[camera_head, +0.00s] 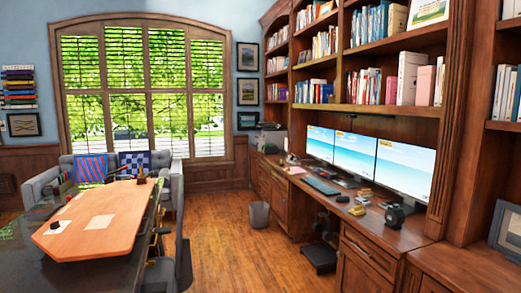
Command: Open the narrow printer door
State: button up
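A grey and dark machine that looks like the printer (270,138) stands at the far end of the wooden counter along the right wall, near the window corner. Below it are wooden cabinet fronts (264,178), seen at a steep angle and small. I cannot tell which of them is the narrow printer door; the fronts there look closed. My gripper is not in view.
A long table with a wooden top (95,222) fills the left, with a dark chair (183,262) beside it. A grey sofa (172,177) is under the window.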

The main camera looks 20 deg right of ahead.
aim_at(259, 142)
jog(key=i+z, duration=0.1)
jog(key=i, duration=10.1)
jog(key=l+z, duration=0.05)
jog(key=l, duration=0.1)
